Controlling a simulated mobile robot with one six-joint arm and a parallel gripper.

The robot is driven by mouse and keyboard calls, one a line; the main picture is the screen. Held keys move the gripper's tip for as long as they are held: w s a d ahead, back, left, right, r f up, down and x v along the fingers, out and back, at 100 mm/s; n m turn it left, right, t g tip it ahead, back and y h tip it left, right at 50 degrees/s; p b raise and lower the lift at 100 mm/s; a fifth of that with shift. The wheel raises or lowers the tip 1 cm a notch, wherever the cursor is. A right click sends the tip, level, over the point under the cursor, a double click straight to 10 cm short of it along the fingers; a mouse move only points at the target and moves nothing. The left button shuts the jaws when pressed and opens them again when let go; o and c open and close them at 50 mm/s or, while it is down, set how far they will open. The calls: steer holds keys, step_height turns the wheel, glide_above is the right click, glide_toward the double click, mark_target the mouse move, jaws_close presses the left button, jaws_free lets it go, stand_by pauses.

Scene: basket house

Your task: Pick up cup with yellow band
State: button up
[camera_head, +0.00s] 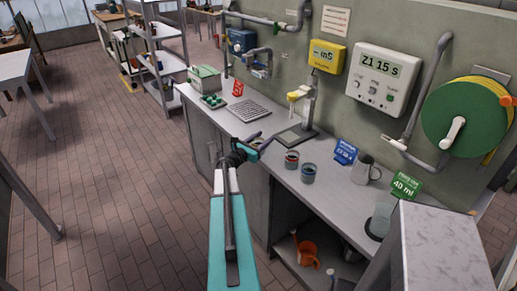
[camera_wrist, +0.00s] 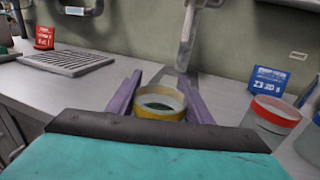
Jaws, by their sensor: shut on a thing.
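The cup with the yellow band (camera_wrist: 160,112) is between the two purple fingers of my gripper (camera_wrist: 160,82) in the wrist view. Its open rim and dark green inside face the camera; the dark gripper body hides its lower part. My gripper is shut on this cup. In the head view my gripper (camera_head: 256,146) is at the front edge of the grey counter (camera_head: 240,123), and I cannot make out the cup there. Whether the cup touches the counter is hard to tell.
A red-banded cup (camera_head: 291,161) and a blue-banded cup (camera_head: 308,174) stand right of my gripper; the red one shows close by in the wrist view (camera_wrist: 272,113). A scale with a stand (camera_head: 297,134), a rack (camera_head: 247,110) and a metal jug (camera_head: 364,170) are on the counter.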

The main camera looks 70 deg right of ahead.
steer(key=shift+r, duration=0.2)
steer(key=shift+r+b, duration=0.5)
steer(key=shift+r, duration=0.25)
steer(key=w+a+r+b, duration=0.2)
steer(key=a+b, duration=0.3)
steer(key=a, duration=1)
steer(key=shift+w+a+r, duration=0.2)
steer(key=shift+a+r, duration=0.2)
steer(key=shift+r, duration=0.15)
